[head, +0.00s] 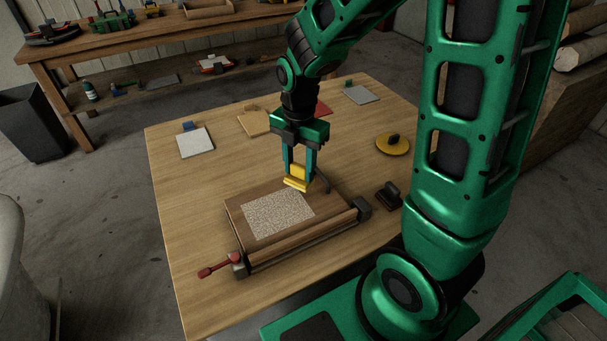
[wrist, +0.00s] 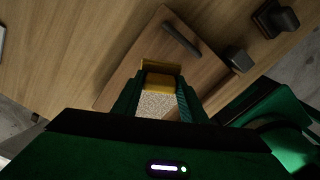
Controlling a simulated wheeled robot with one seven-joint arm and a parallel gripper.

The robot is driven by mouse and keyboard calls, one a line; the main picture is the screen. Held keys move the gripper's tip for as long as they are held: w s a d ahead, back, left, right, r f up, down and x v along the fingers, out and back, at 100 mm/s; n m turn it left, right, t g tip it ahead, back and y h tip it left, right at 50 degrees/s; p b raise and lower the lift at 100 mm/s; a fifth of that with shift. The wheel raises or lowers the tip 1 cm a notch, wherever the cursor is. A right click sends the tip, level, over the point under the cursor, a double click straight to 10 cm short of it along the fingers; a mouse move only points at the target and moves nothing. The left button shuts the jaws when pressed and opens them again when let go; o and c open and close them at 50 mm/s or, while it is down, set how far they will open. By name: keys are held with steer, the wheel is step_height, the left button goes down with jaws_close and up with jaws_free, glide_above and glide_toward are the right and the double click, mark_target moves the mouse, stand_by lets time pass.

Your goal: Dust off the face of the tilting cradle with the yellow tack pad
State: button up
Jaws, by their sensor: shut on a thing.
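The tilting cradle (head: 240,215) lies on the table, a brown wooden board with a roller-like bar along its near edge and a red handle (head: 217,266) at its left end. A pale speckled patch (head: 278,214) covers the middle of its face; part of this patch shows in the wrist view (wrist: 156,104). My gripper (head: 299,168) is shut on the yellow tack pad (head: 296,184) over the far right part of the face, beyond the patch. The pad also shows between the fingers in the wrist view (wrist: 160,80). I cannot tell whether it touches the board.
A black-handled block (head: 388,194) stands right of the cradle, and a yellow disc (head: 393,144) with a dark knob lies behind it. Flat pads with handles, one white (head: 195,142), one tan (head: 254,123), one grey (head: 361,94), lie along the back. The table's left side is clear.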

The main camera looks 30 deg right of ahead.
mark_target(305, 184)
steer(key=shift+w, duration=0.65)
steer(key=a, duration=1.6)
steer(key=shift+s, duration=0.1)
steer(key=s, duration=0.7)
steer(key=shift+s, duration=0.2)
steer(key=shift+s+f, duration=0.35)
steer(key=shift+f, duration=0.9)
steer(key=shift+f, duration=0.75)
steer(key=shift+d, duration=8.1)
steer(key=shift+w, duration=2)
